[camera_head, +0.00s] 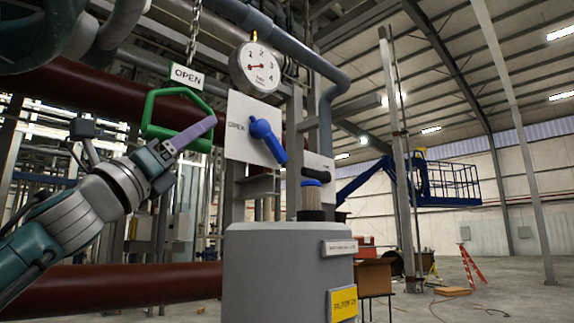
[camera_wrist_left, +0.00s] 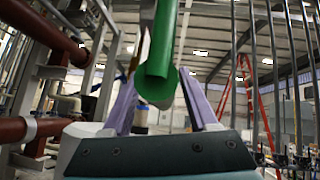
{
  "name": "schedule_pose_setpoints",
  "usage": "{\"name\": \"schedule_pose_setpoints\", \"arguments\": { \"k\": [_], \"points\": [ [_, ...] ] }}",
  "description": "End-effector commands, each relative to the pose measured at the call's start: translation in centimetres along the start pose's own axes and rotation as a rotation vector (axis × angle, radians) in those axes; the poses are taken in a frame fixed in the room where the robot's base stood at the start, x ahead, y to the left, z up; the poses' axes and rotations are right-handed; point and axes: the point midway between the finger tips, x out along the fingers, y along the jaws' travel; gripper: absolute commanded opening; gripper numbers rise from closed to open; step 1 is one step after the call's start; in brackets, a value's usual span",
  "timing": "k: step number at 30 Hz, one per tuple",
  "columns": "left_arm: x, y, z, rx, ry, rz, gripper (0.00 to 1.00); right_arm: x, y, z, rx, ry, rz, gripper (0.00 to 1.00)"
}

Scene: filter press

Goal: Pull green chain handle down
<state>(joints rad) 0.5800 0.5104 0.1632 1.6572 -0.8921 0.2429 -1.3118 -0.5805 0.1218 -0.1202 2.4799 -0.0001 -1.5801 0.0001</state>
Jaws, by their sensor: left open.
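The green chain handle (camera_head: 150,112), a hexagonal loop, hangs at upper left in the head view on a metal chain (camera_head: 194,30), below a white OPEN sign (camera_head: 187,76). My left gripper (camera_head: 208,126) reaches up from the left to the handle's lower part, with one purple finger showing across it. In the left wrist view, the open fingers stand on either side of the green handle bar (camera_wrist_left: 160,60), which lies between them. Visible gaps remain between bar and fingers there. Contact with the handle cannot be told. My right gripper is not in view.
A pressure gauge (camera_head: 256,68) and a white panel with a blue lever (camera_head: 266,141) stand right of the handle. A grey tank (camera_head: 275,270) stands below them. Dark red pipes (camera_head: 110,287) run behind my arm. A red stepladder (camera_head: 472,264) stands far right on open floor.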

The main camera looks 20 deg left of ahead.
Motion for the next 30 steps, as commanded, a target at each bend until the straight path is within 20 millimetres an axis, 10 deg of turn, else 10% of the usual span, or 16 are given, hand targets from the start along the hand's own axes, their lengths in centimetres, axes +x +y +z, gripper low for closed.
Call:
{"name": "schedule_pose_setpoints", "arguments": {
  "k": [18, 30],
  "points": [
    [-9.3, 0.1, -0.3, 0.002, 0.001, 0.001, 0.59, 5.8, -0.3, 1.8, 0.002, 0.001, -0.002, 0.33],
    [-9.9, 0.0, 0.0, 0.000, 0.000, 0.001, 0.59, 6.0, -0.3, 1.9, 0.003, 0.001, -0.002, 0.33]
  ]
}}
